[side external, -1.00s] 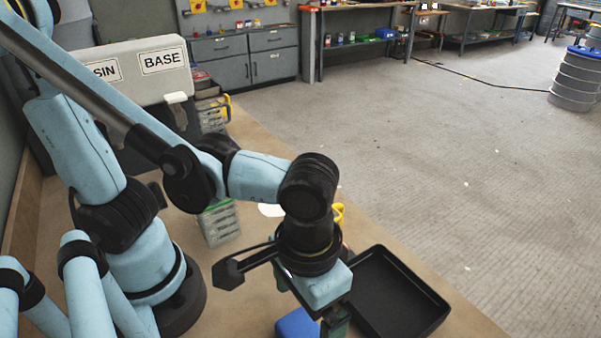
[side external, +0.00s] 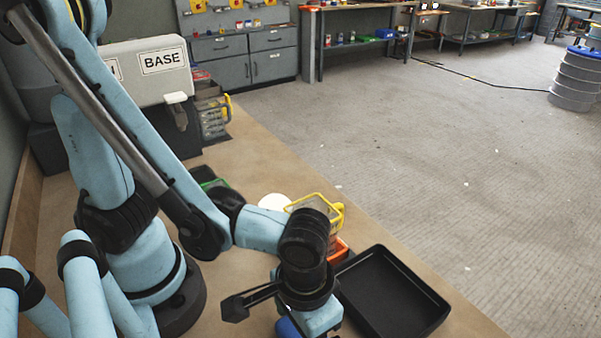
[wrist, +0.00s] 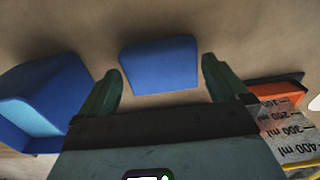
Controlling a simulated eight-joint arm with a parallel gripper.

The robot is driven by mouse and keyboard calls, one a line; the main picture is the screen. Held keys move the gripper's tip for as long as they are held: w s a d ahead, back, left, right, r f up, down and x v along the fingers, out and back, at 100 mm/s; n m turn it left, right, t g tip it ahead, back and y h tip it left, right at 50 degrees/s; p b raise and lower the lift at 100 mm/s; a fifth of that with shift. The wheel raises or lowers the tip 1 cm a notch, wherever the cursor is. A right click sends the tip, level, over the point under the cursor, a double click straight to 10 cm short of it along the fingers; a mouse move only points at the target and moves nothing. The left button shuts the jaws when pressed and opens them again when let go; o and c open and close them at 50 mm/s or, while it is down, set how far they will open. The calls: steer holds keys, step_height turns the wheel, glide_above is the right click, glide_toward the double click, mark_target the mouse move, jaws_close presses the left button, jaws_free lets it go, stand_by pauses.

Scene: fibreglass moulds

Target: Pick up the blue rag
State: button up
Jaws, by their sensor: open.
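The blue rag (wrist: 160,66) shows in the wrist view as a smooth, folded-looking block on the brown worktop. My gripper (wrist: 161,78) is open, with one green finger on each side of the rag in the picture. I cannot tell whether the fingers reach down around it. In the side external view my gripper (side external: 310,318) points down at the bottom edge, its fingers mostly hidden. A patch of blue (side external: 288,328) shows beside it there; I cannot tell whether it is the rag or the bin.
A blue bin (wrist: 75,82) stands left of the rag. A clear measuring jug (wrist: 282,125) and an orange item (wrist: 275,90) lie to the right. A black tray (side external: 432,328) sits at the worktop's right edge. A white disc (side external: 274,202) lies farther back.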

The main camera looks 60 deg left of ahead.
steer(key=shift+f, duration=0.15)
steer(key=shift+c, duration=0.5)
steer(key=c, duration=0.7)
steer(key=shift+o, duration=0.2)
step_height(320, 180, up, 10)
